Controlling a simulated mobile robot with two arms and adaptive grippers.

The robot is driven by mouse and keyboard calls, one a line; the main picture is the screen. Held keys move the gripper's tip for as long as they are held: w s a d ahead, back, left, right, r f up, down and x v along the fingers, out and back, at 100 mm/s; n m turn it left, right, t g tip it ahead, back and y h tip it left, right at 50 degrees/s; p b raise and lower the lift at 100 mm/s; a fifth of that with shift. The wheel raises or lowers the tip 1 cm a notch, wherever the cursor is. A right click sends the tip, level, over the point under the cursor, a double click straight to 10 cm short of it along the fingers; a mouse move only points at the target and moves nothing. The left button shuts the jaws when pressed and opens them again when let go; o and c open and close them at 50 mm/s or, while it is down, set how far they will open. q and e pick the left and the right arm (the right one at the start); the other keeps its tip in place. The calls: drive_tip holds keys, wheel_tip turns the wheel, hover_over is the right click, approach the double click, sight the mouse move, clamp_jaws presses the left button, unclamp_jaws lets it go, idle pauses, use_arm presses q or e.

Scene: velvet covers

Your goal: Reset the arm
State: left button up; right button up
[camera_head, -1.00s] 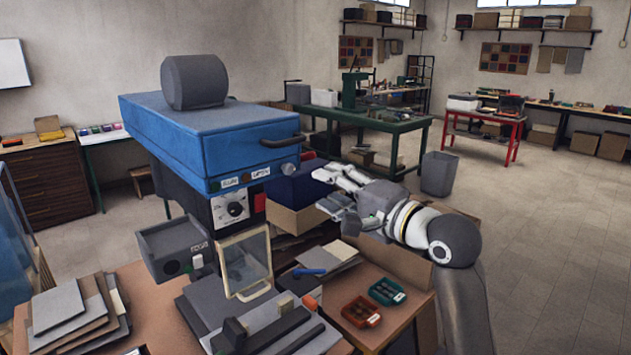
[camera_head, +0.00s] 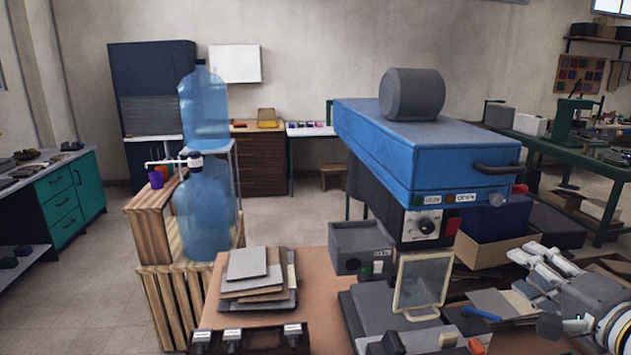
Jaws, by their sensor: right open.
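My right gripper (camera_head: 535,275) is at the right edge of the head view, its pale fingers pointing left and apart, with nothing seen between them. It is over the right part of the brown work table (camera_head: 312,318), beside the blue-topped machine (camera_head: 425,150). My right arm is mostly cut off by the frame edge. My left gripper is not in view.
A stack of grey and brown sheets (camera_head: 258,272) lies on the table's left side. A framed clear panel (camera_head: 422,282) stands in front of the machine. Open floor lies left of the crates.

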drive_tip(key=s+a+f+n+g, duration=0.2)
drive_tip(key=a+f+n, duration=0.1)
drive_tip(key=f, duration=0.5)
drive_tip(key=s+a+f+n+g, duration=0.2)
drive_tip(key=f+g, duration=0.1)
drive_tip(key=f, duration=0.5)
drive_tip(key=s+a+f+n+g, duration=0.2)
drive_tip(key=s+a+f+n, duration=0.1)
drive_tip(key=f, duration=0.5)
drive_tip(key=s+a+f+n+g, duration=0.3)
drive_tip(key=s+a+f+n, duration=0.1)
drive_tip(key=s+f, duration=0.35)
drive_tip(key=s+a+f+n+g, duration=0.35)
drive_tip(key=s+a+f, duration=0.2)
drive_tip(key=s, duration=0.25)
wheel_tip(320, 180, down, 28)
drive_tip(key=s+h+b, duration=0.1)
drive_tip(key=s, duration=0.1)
drive_tip(key=s+d+f+g, duration=0.1)
drive_tip(key=s+d+f, duration=0.1)
drive_tip(key=s+f, duration=0.6)
drive_tip(key=s+d+f+b, duration=0.1)
drive_tip(key=s+d+f, duration=0.1)
drive_tip(key=s+f, duration=0.6)
drive_tip(key=shift+s+f+n+g, duration=0.3)
drive_tip(key=shift+f+n+g, duration=0.05)
drive_tip(key=shift+f, duration=0.1)
